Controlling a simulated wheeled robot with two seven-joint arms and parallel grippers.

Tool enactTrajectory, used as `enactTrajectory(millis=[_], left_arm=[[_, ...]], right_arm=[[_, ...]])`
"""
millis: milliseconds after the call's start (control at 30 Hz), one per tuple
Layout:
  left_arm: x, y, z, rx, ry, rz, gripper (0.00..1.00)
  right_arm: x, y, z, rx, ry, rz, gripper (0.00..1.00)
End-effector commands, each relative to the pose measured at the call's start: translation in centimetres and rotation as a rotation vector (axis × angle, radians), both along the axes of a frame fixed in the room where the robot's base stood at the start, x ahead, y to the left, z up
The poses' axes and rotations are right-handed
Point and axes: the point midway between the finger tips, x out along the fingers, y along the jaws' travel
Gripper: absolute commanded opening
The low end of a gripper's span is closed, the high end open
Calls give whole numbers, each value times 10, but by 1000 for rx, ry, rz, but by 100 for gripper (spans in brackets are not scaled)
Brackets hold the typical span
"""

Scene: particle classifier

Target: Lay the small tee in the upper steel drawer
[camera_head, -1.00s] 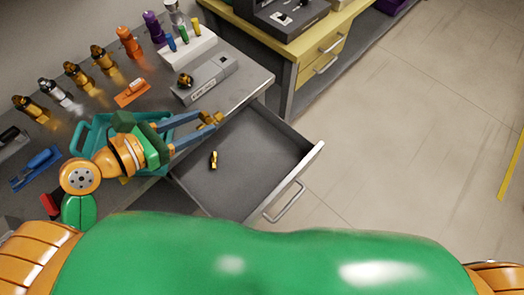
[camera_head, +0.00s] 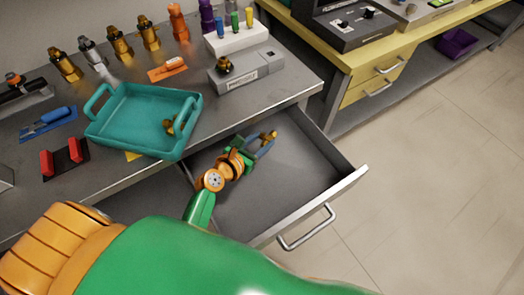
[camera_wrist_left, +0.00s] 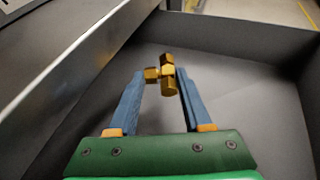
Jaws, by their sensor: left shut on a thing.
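A brass tee (camera_wrist_left: 167,72) sits between the fingertips of my left gripper (camera_wrist_left: 161,76) in the left wrist view. The gripper is shut on it. In the head view the left gripper (camera_head: 262,142) reaches over the open steel drawer (camera_head: 299,222), with the tee (camera_head: 271,134) at its tips near the drawer's back. I cannot tell whether the tee touches the drawer floor. My left arm hides part of the drawer's left side. Another brass fitting (camera_head: 169,127) lies in the teal tray (camera_head: 118,137). My right gripper is not in view.
The grey bench (camera_head: 301,85) above the drawer holds the tray, a grey fixture (camera_head: 247,72), a white block (camera_head: 235,41) with coloured pegs, and several brass and steel fittings. A yellow bench (camera_head: 365,62) stands behind. The drawer's right part is clear.

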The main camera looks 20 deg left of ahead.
Motion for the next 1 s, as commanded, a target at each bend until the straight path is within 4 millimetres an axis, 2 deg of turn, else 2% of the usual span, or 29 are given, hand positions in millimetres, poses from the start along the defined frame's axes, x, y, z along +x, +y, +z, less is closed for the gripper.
enactTrajectory(millis=[33,200,333,533,667,700,767,800,1000], left_arm=[[6,0,-11,0,-2,0,0],[18,-1,-29,0,0,0,0],[16,0,-55,2,1,1,0],[16,-1,-50,0,1,1,0],[16,-1,-54,-1,1,2,0],[16,-1,-53,0,1,1,57],[16,-1,-53,0,1,1,74],[16,-1,-53,0,1,1,79],[16,-1,-53,-1,1,2,79]], right_arm=[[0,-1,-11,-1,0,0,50],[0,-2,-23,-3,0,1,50],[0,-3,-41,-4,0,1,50],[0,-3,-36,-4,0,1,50],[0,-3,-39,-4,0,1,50],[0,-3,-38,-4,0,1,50],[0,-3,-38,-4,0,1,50],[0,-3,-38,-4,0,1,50],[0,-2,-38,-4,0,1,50]])
